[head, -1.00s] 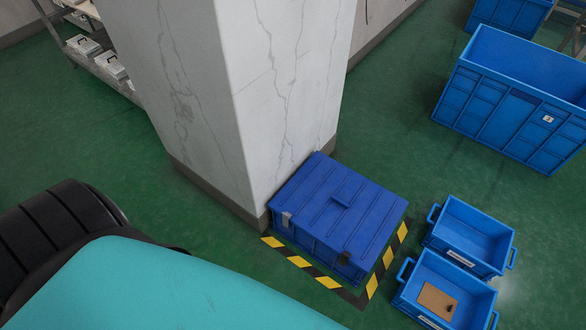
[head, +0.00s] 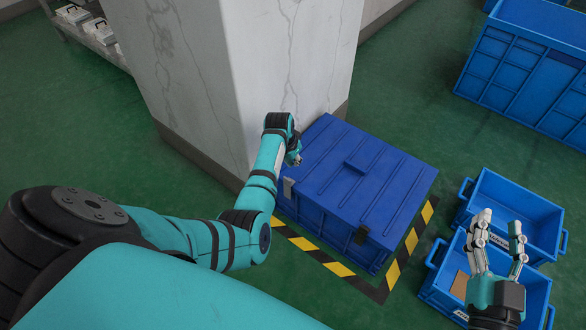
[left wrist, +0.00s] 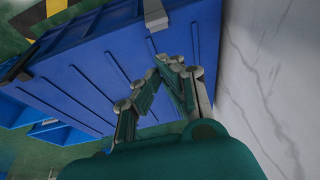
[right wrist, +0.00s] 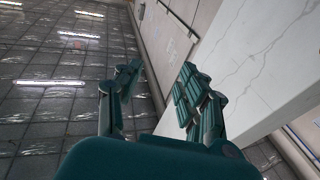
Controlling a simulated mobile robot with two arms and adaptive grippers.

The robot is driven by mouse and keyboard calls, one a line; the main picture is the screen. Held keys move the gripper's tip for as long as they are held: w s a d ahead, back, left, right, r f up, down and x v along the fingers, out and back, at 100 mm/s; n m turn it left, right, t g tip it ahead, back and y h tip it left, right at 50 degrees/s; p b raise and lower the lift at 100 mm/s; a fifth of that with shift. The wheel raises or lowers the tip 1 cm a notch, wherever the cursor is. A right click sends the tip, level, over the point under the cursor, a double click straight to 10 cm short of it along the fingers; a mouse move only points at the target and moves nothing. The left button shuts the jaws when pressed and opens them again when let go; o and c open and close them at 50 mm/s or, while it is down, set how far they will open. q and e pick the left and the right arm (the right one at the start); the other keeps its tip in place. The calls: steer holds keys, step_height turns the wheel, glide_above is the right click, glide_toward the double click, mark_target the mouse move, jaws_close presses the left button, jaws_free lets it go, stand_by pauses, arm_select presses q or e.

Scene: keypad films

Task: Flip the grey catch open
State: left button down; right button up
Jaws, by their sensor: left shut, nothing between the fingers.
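A blue chest (head: 350,190) with a closed ribbed lid stands against a white pillar. The grey catch (head: 288,187) sits on its front edge near the left corner, lying flat over the lid seam. A black catch (head: 361,235) sits near the right corner of that edge. My left gripper (head: 297,160) is shut and empty above the lid, close behind the grey catch. In the left wrist view its fingertips (left wrist: 168,62) meet just short of the grey catch (left wrist: 154,15), apparently apart from it. My right gripper (head: 499,230) is open and empty over the small crates.
The pillar (head: 240,80) rises close beside my left gripper. Yellow-and-black floor tape (head: 340,269) edges the chest. Two small blue crates (head: 530,205) stand to the right; the nearer one holds a brown board (head: 459,285). A large blue crate (head: 515,85) is behind.

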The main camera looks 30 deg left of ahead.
arm_select(q)
steer(key=shift+w+a+r+b, duration=0.3)
steer(key=shift+w+r, duration=0.35)
steer(key=shift+r, duration=0.1)
arm_select(e)
steer(key=shift+t, duration=0.7)
steer(key=r, duration=0.1)
steer(key=s+r, duration=0.2)
steer(key=r, duration=0.1)
steer(key=shift+d+r, duration=0.1)
steer(key=shift+d, duration=0.05)
arm_select(q)
steer(key=shift+f, duration=0.1)
arm_select(e)
steer(key=shift+r, duration=0.1)
